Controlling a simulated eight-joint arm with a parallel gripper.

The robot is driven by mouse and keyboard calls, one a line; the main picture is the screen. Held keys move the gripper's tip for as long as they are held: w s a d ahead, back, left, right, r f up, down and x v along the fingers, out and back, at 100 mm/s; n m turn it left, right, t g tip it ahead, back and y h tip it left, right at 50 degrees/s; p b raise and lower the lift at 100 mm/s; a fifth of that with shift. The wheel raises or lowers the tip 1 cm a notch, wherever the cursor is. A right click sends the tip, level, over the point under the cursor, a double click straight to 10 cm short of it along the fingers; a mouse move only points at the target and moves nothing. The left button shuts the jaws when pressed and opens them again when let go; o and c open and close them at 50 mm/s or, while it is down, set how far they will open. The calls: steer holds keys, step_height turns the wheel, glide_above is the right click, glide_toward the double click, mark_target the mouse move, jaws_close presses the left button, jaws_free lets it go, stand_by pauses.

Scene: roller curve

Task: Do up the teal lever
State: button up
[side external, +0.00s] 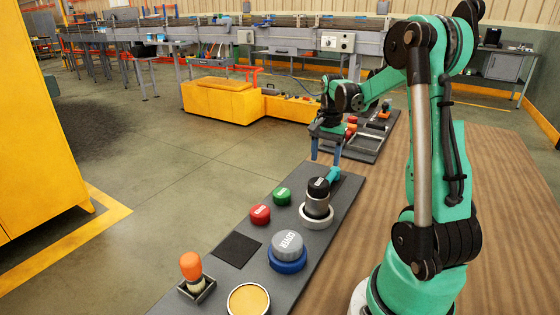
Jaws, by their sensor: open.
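The teal lever (333,174) is a short teal piece on the near grey control panel (343,200). It shows just behind and to the right of the black-topped knob, and its lower part is partly hidden by that knob. My gripper (326,160) points downward above the panel's far end. Its two blue-grey fingers are apart, with nothing seen between them. The right fingertip is close above the teal lever; I cannot tell whether they touch.
The black-topped metal knob (318,195) stands right beside the lever. Green (281,196) and red (260,215) buttons, a grey cover (288,246) on a blue base, and an orange-topped stick (191,266) share the panel. A second panel (366,146) lies behind. The wooden tabletop (500,230) is bare at right.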

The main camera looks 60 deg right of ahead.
mark_target(328, 178)
steer(key=shift+s+d+f+m, duration=0.3)
steer(key=shift+s+d, duration=0.05)
steer(key=shift+d, duration=0.2)
steer(key=shift+s+d+f, duration=0.1)
steer(key=shift+f, duration=2.75)
jaws_close()
